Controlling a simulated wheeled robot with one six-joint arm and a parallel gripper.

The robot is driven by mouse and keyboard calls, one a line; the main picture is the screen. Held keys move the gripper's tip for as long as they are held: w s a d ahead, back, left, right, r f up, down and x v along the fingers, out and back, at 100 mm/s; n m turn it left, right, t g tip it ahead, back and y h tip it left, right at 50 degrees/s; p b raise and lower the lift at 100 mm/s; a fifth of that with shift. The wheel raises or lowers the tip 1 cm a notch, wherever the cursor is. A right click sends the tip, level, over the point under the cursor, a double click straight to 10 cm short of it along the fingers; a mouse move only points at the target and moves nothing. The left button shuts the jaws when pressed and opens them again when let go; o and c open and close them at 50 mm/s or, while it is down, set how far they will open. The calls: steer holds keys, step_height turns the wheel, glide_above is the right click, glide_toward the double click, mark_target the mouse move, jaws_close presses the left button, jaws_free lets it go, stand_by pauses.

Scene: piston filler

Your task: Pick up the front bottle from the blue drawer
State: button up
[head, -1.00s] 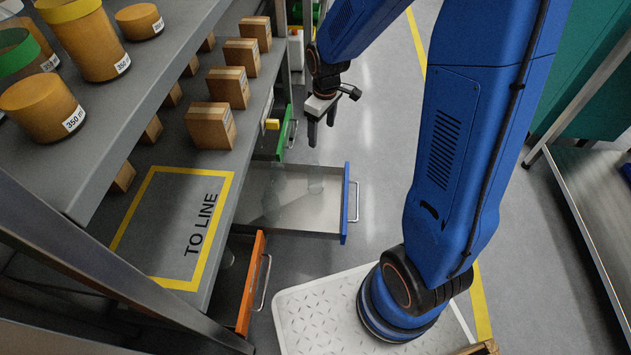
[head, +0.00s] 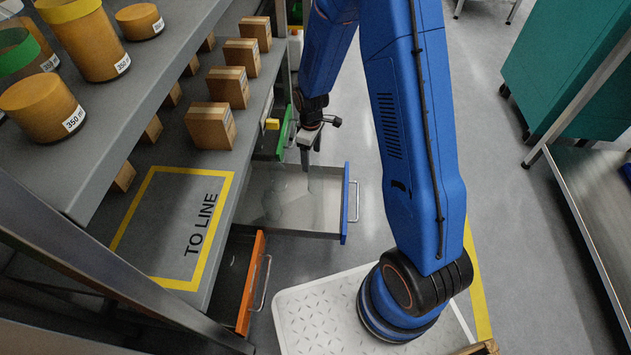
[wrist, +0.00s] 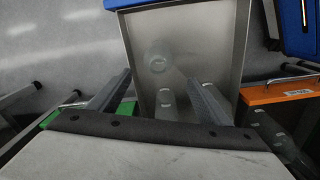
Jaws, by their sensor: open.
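The blue drawer (head: 345,205) is pulled out; its blue front also shows at the top of the wrist view (wrist: 130,3). Inside it are several clear, see-through bottles, faint against the grey floor of the drawer. The front bottle (wrist: 158,57) is nearest the blue front; other bottles (wrist: 165,102) are farther back, partly hidden by my gripper. My gripper (head: 307,165) points down over the drawer, open. In the wrist view its two fingers (wrist: 160,82) are spread apart, with the front bottle beyond their tips and nothing held.
An orange drawer (head: 250,285) stands open on the near side, with clear bottles (wrist: 283,145) inside. A green drawer (head: 287,132) is open on the far side. The shelf above holds cardboard boxes (head: 211,124) and amber jars (head: 42,106).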

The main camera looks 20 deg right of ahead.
mark_target(312, 167)
step_height(312, 167, down, 8)
steer(key=shift+f, duration=0.1)
steer(key=shift+s+d+f, duration=0.1)
steer(key=shift+d+f, duration=0.1)
steer(key=shift+f, duration=0.7)
steer(key=shift+d+f, duration=0.25)
steer(key=shift+f, duration=0.6)
steer(key=shift+s+d+f, duration=0.1)
steer(key=shift+d+f, duration=0.1)
steer(key=shift+f, duration=0.7)
steer(key=c, duration=1.1)
